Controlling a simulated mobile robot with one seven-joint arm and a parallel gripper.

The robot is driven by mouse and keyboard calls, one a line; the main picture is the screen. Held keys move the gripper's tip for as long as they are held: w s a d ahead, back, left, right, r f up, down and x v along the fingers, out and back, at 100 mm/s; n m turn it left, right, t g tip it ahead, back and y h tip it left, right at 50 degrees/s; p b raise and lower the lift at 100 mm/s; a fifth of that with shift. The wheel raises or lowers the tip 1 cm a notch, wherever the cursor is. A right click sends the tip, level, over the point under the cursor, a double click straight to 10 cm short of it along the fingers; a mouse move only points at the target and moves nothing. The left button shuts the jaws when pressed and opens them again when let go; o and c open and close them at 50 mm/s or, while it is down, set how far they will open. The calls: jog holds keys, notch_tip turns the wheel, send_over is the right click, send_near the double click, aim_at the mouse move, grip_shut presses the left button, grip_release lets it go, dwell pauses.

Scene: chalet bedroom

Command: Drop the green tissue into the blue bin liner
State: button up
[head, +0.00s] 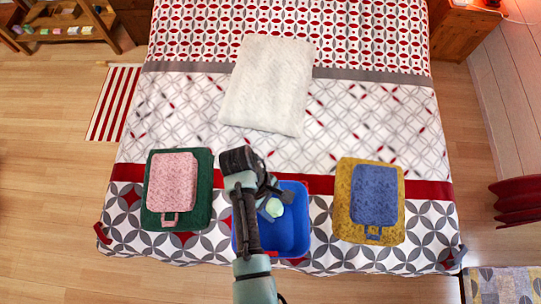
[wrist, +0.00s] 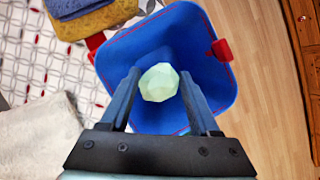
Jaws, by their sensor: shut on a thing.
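The green tissue (wrist: 159,83) is a pale green crumpled ball. My gripper (wrist: 160,88) is shut on it, with one finger on each side in the wrist view. The tissue also shows in the head view (head: 274,207), at the end of my gripper (head: 270,200). The blue bin liner (head: 288,228) is an open blue container on the bed's front part. In the wrist view the liner (wrist: 215,60) has red handles and lies behind the tissue, which appears over its opening. My arm hides the liner's left part in the head view. The tissue's height above the liner is unclear.
A green case with a pink one on top (head: 172,185) lies left of the liner. A yellow case with a blue one on top (head: 374,195) lies to the right. A white pillow (head: 268,84) lies farther back on the patterned bed (head: 330,150).

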jog(key=shift+s+f+b, duration=0.15)
jog(key=shift+f+b, duration=0.15)
jog(key=shift+f, duration=0.2)
notch_tip(320, 180, down, 5)
jog(key=b, duration=0.5)
jog(key=shift+s+r, duration=0.1)
jog(key=shift+r, duration=0.05)
jog(key=shift+r, duration=0.1)
jog(key=o, duration=1.4)
jog(key=shift+c, duration=0.2)
jog(key=p+v, duration=0.2)
jog(key=v, duration=0.9)
jog(key=shift+r, duration=0.2)
jog(key=shift+p+v, duration=0.8)
jog(key=shift+p, duration=0.2)
